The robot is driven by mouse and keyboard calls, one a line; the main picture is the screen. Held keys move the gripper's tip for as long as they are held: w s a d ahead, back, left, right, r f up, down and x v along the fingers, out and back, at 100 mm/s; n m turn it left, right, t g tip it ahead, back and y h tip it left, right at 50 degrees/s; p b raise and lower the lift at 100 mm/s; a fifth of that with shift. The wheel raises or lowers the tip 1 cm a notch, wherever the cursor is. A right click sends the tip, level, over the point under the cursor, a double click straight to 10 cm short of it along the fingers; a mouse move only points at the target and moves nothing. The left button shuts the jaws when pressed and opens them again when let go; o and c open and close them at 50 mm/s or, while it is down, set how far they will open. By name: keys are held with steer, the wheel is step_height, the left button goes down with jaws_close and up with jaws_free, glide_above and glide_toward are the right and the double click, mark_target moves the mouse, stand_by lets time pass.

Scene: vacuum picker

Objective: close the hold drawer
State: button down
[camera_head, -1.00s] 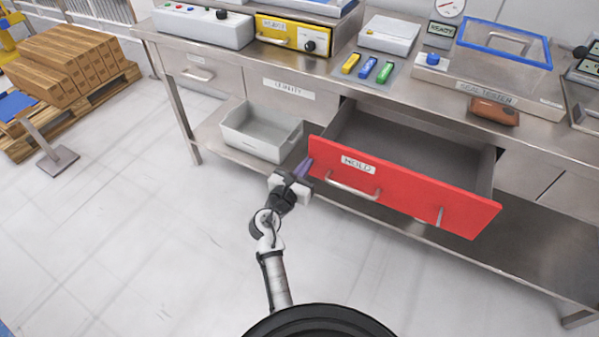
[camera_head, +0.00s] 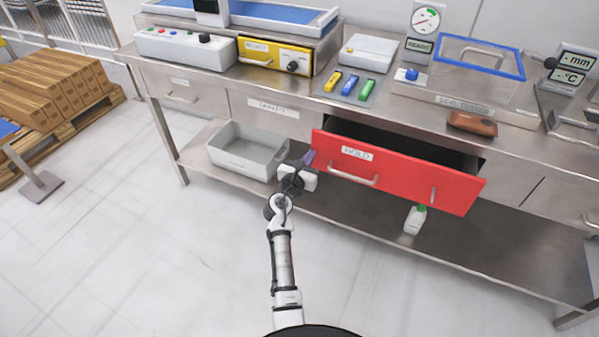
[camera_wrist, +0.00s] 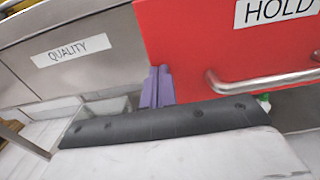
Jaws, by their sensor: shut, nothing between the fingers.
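The hold drawer (camera_head: 400,176) has a red front with a HOLD label and a silver bar handle (camera_head: 353,177). It stands partly open, with a dark gap showing behind the front's top edge. My gripper (camera_head: 309,158) is at the left end of the red front, left of the handle. In the wrist view its purple fingers (camera_wrist: 157,87) are together and empty, at the lower left edge of the red front (camera_wrist: 200,50). I cannot tell whether the fingertips touch the front. The drawer's inside is mostly hidden.
The QUALITY drawer (camera_head: 272,109) left of it is shut. A grey bin (camera_head: 246,150) and a white bottle with a green cap (camera_head: 415,220) are on the lower shelf. A brown object (camera_head: 472,124) lies near the bench edge. The floor in front is clear.

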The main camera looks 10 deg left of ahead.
steer(key=b+x, duration=0.1)
steer(key=x, duration=0.6)
steer(key=shift+f, duration=0.1)
steer(key=shift+s+a, duration=0.1)
steer(key=shift+s, duration=0.05)
